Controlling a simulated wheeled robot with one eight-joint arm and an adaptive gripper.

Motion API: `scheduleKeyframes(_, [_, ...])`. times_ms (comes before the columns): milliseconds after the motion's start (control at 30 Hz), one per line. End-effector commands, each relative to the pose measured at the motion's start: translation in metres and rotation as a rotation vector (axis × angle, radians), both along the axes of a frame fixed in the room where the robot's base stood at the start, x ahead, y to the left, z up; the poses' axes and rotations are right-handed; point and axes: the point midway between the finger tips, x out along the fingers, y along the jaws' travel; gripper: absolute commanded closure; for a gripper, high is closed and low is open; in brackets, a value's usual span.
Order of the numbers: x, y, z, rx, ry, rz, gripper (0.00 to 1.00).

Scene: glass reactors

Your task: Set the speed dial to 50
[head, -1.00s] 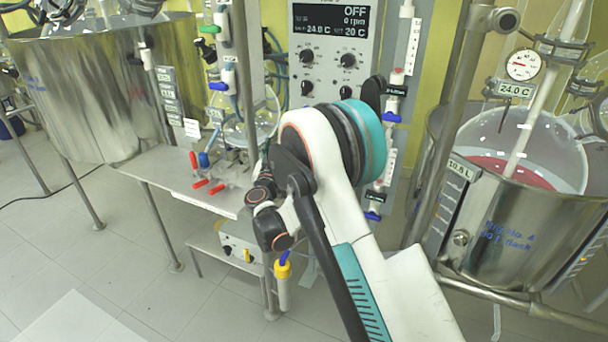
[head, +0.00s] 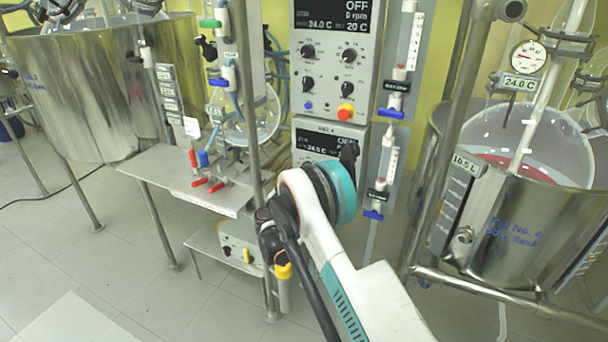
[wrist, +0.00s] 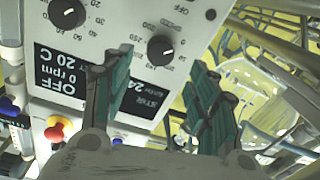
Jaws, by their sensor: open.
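In the wrist view, upside down, a white control panel (wrist: 130,12) carries a black dial with a white pointer (wrist: 160,50). Lettering that looks like SPEED and a number scale surround this dial. A second black dial (wrist: 67,12) is to its left. The panel's display (wrist: 62,80) reads OFF, 0 rpm and 20 C. My gripper (wrist: 162,66) is open, its green-padded fingers on either side of the first dial in the picture. I cannot tell whether they touch it. In the head view my arm hides the dials of this lower control unit (head: 330,130).
The upper control unit (head: 325,68) has several dials and a red-and-yellow button (head: 345,112), which also shows in the wrist view (wrist: 57,130). Valves and tubing (head: 395,90) stand right of the units. A steel post (head: 253,100) and a glass reactor (head: 530,220) flank them.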

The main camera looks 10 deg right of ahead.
Motion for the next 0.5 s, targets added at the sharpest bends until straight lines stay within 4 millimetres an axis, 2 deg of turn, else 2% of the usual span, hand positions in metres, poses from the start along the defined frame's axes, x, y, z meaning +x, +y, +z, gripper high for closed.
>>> scheduleKeyframes(200, [0.033, -0.023, -0.002, 0.000, 0.000, -0.002, 0.47])
scheduleKeyframes(500, [0.053, -0.035, 0.000, 0.000, 0.000, 0.000, 0.47])
